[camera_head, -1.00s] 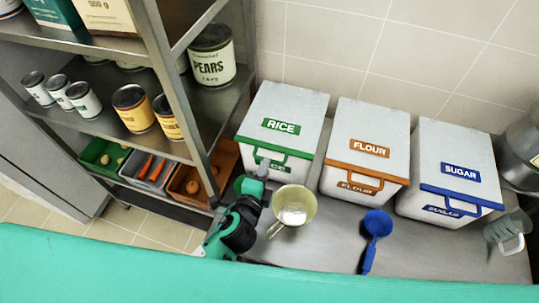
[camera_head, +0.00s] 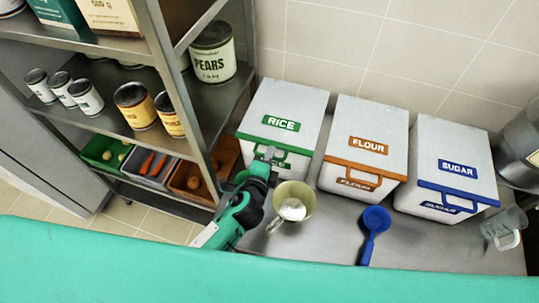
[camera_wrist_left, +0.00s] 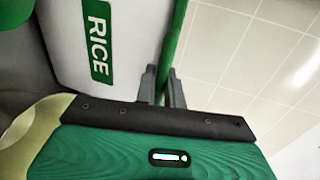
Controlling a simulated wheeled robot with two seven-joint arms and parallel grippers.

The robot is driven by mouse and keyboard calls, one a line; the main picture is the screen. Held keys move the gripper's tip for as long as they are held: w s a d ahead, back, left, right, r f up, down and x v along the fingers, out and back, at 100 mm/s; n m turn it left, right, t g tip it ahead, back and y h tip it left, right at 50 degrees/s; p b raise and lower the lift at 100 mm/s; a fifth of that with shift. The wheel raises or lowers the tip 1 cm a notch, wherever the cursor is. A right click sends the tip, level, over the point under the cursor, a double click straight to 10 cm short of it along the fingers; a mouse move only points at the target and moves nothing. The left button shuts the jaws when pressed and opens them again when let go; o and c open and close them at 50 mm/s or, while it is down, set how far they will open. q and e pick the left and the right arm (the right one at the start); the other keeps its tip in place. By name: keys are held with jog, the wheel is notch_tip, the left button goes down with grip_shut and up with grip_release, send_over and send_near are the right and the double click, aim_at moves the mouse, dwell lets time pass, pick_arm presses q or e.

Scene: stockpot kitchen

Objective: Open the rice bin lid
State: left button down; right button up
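The rice bin (camera_head: 285,108) is white with a green-rimmed lid, a green RICE label and a green front handle (camera_head: 285,155). It stands at the left of the bin row with its lid down. My left gripper (camera_head: 266,155) is at the bin's front, over the handle area. In the left wrist view, its two fingers (camera_wrist_left: 162,88) stand apart on either side of a green bar (camera_wrist_left: 174,50) of the bin. I cannot tell whether they touch it. The RICE label (camera_wrist_left: 98,40) shows to the left. My right gripper is not in view.
The flour bin (camera_head: 368,125) and sugar bin (camera_head: 452,145) stand to the right. A cream pot (camera_head: 296,190) with white contents is close beside my left gripper. A blue scoop (camera_head: 374,222) lies on the metal counter. A shelf rack (camera_head: 195,125) stands close on the left.

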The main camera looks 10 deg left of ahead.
pick_arm(q)
jog(key=shift+r+p, duration=0.65)
jog(key=shift+r, duration=0.05)
jog(key=w+r+p, duration=0.3)
jog(key=r+p, duration=0.2)
jog(key=r, duration=0.3)
jog(key=w+d+r+p, duration=0.1)
jog(key=w+r+p, duration=0.2)
jog(key=r, duration=0.6)
jog(key=shift+p, duration=1.1)
jog(key=shift+d, duration=0.1)
jog(key=c, duration=1.6)
grip_release()
jog(key=shift+s, duration=0.1)
jog(key=shift+o, duration=0.2)
jog(key=shift+s, duration=0.1)
